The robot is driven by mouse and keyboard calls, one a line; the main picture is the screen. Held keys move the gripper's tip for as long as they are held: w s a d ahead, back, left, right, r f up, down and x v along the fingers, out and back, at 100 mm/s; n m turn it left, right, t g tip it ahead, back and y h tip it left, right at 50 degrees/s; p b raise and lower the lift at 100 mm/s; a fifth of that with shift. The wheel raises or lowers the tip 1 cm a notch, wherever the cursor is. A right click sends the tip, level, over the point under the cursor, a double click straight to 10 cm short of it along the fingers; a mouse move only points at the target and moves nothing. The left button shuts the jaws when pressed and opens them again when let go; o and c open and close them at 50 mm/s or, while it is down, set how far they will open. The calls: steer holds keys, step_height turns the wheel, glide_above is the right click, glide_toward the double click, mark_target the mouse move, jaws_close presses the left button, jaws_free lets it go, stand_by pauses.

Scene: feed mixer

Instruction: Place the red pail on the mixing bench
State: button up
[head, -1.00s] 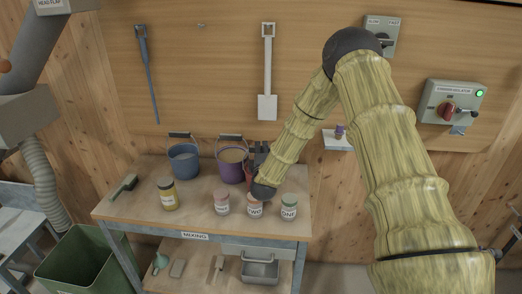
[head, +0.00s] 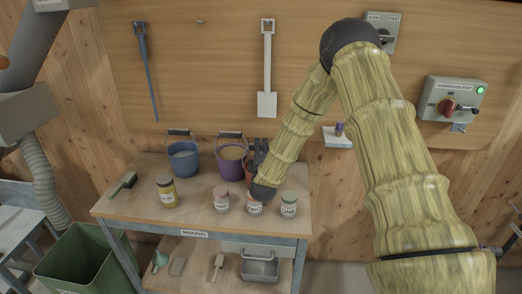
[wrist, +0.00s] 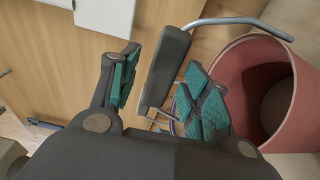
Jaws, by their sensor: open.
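The red pail (head: 249,172) stands on the mixing bench (head: 140,207), mostly hidden behind my gripper (head: 261,152) in the head view. In the wrist view the red pail (wrist: 235,62) is at the right, with its open mouth and hollow inside showing. Its wire handle is raised, and the dark handle grip (wrist: 166,65) lies between the teal-padded fingers of my gripper (wrist: 160,78). The jaws are open, with a gap on the left side of the grip. Whether the right finger touches the grip I cannot tell.
A purple pail (head: 230,168) and a blue pail (head: 184,165) stand left of the red one. A brush (head: 124,184) lies at the left. A green bin (head: 80,262) stands on the floor.

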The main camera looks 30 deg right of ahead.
steer(key=b+v, duration=0.3)
steer(key=v, duration=0.7)
steer(key=shift+b, duration=0.3)
steer(key=shift+s+a, duration=0.15)
steer(key=shift+a, duration=0.05)
